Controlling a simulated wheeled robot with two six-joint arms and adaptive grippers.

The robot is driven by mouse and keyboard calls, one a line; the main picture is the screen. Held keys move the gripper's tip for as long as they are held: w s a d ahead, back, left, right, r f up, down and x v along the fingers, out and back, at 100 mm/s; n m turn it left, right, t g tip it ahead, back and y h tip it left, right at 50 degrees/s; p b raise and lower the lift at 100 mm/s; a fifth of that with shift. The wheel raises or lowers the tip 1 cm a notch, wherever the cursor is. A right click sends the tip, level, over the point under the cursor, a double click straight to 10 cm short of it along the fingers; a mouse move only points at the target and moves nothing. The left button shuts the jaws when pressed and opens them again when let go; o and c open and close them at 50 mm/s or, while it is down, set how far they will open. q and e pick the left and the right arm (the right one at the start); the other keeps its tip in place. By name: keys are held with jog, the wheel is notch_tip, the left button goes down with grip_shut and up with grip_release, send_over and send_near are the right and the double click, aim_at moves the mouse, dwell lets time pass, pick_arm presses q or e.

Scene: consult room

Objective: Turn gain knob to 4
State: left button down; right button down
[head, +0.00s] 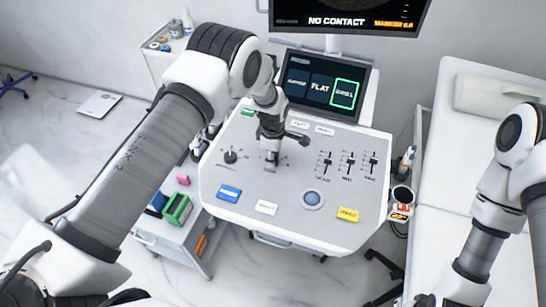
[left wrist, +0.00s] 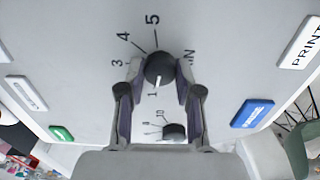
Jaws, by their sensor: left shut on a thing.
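The gain knob (left wrist: 160,67) is round and dark, with the digits 1, 3, 4 and 5 around it in the left wrist view. Its white pointer line points down, toward the 1. The 2 is not visible, and a finger covers part of the label beside the knob. My left gripper (left wrist: 157,83) is shut on the knob, one finger on each side. In the head view my left gripper (head: 271,157) comes down onto the grey console panel (head: 240,175) and mostly hides the knob. My right arm is at the right edge, its gripper out of view.
A second dark knob (head: 231,156) is close to the left of my gripper. Several sliders (head: 348,164) stand to the right. Blue (head: 229,193), white (head: 266,208) and yellow (head: 348,214) buttons and a trackball (head: 312,198) lie in front. A touchscreen (head: 320,87) stands behind.

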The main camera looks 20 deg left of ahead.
pick_arm(q)
jog(key=shift+s+f, duration=0.15)
jog(key=shift+f, duration=0.05)
jog(key=shift+f+m+b, duration=0.15)
jog(key=shift+m+b, duration=0.7)
jog(key=shift+m, duration=0.05)
jog(key=shift+m+b, duration=0.8)
jog(key=shift+m, duration=0.3)
jog(key=m+b, duration=0.1)
jog(key=m, duration=0.2)
jog(key=shift+m+b, duration=0.3)
jog(key=m+b, duration=0.1)
jog(key=m, duration=0.2)
jog(key=shift+m, duration=0.3)
jog(key=m+b, duration=0.1)
jog(key=m, duration=1.1)
jog(key=shift+m, duration=0.4)
